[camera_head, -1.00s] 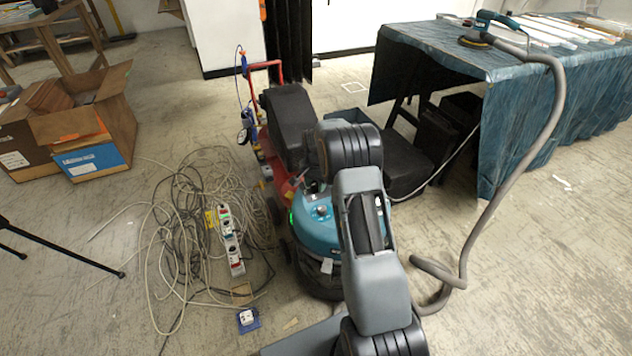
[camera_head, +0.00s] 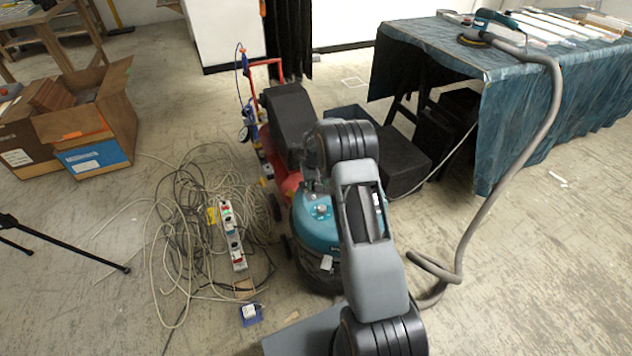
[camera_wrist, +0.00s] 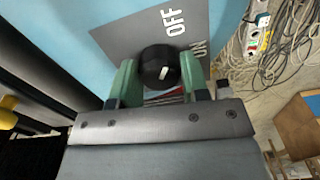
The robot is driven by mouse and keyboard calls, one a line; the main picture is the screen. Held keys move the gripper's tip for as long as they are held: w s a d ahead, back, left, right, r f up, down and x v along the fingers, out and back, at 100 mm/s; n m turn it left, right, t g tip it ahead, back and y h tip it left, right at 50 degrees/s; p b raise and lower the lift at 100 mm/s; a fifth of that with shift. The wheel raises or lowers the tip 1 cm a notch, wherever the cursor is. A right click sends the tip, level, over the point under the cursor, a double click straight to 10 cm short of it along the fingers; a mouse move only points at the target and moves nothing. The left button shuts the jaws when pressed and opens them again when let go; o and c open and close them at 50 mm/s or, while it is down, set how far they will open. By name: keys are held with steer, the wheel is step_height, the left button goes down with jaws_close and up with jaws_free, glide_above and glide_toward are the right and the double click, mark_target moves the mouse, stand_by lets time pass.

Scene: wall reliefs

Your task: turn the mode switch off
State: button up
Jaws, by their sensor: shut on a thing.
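The mode switch is a black round knob (camera_wrist: 155,60) with a short white mark, on a grey plate (camera_wrist: 118,38) lettered OFF and ON on a light blue surface. My gripper (camera_wrist: 160,67) has one green finger on each side of the knob and is shut on it. The white mark is slanted, its upper end leaning right towards the lettering; I cannot tell exactly which word it meets. In the head view, the teal vacuum (camera_head: 313,232) stands behind my arm. The gripper's hold is hidden there.
Tangled cables (camera_head: 185,235) and a power strip (camera_head: 232,238) lie on the floor left of the vacuum. A grey hose (camera_head: 515,170) runs right to a cloth-covered table (camera_head: 530,120). Open cardboard boxes (camera_head: 115,110) stand at the left.

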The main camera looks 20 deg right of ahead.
steer(key=shift+n, duration=0.5)
steer(key=o, duration=0.9)
steer(key=shift+o, duration=0.2)
steer(key=shift+r, duration=0.15)
step_height(320, 180, up, 14)
steer(key=p, duration=0.3)
steer(key=shift+f, duration=0.2)
steer(key=shift+w, duration=0.1)
steer(key=s+f, duration=0.2)
steer(key=s, duration=0.2)
steer(key=s+a+r+t+p, duration=0.1)
steer(key=s+a+r+p, duration=0.3)
steer(key=s+r+p, duration=0.3)
steer(key=s+a+r+t+p, duration=0.1)
steer(key=s+a+r+p, duration=0.3)
steer(key=r, duration=1.4)
steer(key=s+a+r+t+p, duration=0.1)
steer(key=s+a+r+p, duration=0.3)
steer(key=s+r+p, duration=0.7)
steer(key=s+r, duration=0.1)
steer(key=s, duration=0.1)
steer(key=shift+s+r+n+t+p, duration=0.25)
steer(key=shift+s+n+t+p, duration=0.05)
steer(key=shift+s, duration=0.05)
